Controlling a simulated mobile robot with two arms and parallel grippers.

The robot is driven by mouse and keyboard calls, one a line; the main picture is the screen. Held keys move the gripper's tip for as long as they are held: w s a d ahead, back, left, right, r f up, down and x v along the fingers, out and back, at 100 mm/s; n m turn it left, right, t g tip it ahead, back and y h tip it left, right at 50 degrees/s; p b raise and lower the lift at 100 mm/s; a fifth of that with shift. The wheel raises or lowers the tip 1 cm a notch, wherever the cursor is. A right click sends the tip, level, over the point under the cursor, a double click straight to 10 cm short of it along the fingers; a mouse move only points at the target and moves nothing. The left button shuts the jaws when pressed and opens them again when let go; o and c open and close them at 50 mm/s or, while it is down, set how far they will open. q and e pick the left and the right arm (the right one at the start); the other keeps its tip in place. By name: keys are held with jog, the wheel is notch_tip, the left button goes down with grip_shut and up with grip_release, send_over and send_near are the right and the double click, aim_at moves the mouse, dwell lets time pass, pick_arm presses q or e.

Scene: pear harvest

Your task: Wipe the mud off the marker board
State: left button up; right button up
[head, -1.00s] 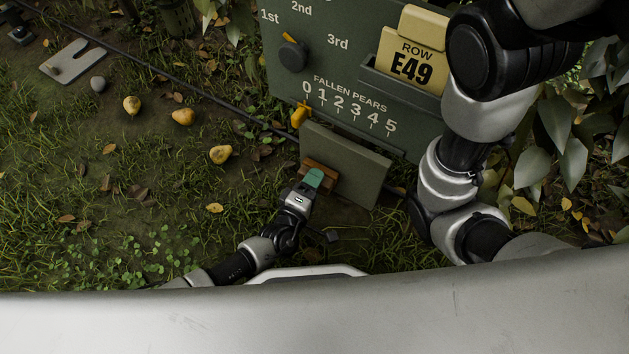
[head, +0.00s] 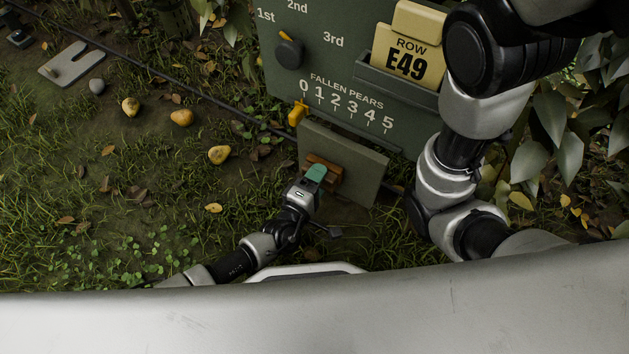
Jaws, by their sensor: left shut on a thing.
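The dark green marker board (head: 345,70) stands upright at top centre in the head view, with a "FALLEN PEARS" scale. A plain grey-green panel (head: 358,170) stands below the scale. My left gripper (head: 316,176) is in front of this panel's left part, shut on a reddish-brown block (head: 329,168). A mint-green piece at the gripper's tip partly covers the block. The block is at the panel's face; I cannot tell whether it touches. No mud patch stands out clearly on the board. My right arm covers the board's right side; its gripper is out of view.
A yellow "ROW E49" card (head: 407,60) sits in a holder on the board. A dark knob (head: 289,54) and an orange pointer (head: 298,113) project from it. Several yellow pears, including one pear (head: 219,155), lie on grass at left. A thin dark hose (head: 180,84) crosses the ground.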

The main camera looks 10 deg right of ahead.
aim_at(301, 169)
pick_arm(q)
jog(key=shift+w+d+r+h+b, duration=0.15)
jog(key=shift+w+d+r+b, duration=0.1)
jog(key=shift+r, duration=0.2)
jog(key=shift+w+d+r+h+b, duration=0.1)
jog(key=shift+d+r+h, duration=0.1)
jog(key=shift+r, duration=0.25)
jog(key=shift+w+a+r, duration=0.2)
jog(key=shift+w+a, duration=0.2)
jog(key=shift+w, duration=0.05)
jog(key=shift+w+a+b, duration=0.25)
jog(key=shift+w+a, duration=0.2)
jog(key=shift+a, duration=0.25)
jog(key=shift+w+a+b, duration=0.2)
jog(key=shift+w+a, duration=0.2)
jog(key=shift+a, duration=0.25)
jog(key=shift+f, duration=0.1)
jog(key=shift+p+v, duration=0.45)
jog(key=shift+v, duration=0.35)
jog(key=p+v, duration=0.1)
jog(key=v, duration=0.2)
jog(key=shift+s+a+f, duration=0.15)
jog(key=shift+s, duration=0.1)
jog(key=shift+s+a+f, duration=0.1)
jog(key=shift+s+a, duration=0.2)
jog(key=shift+s, duration=0.2)
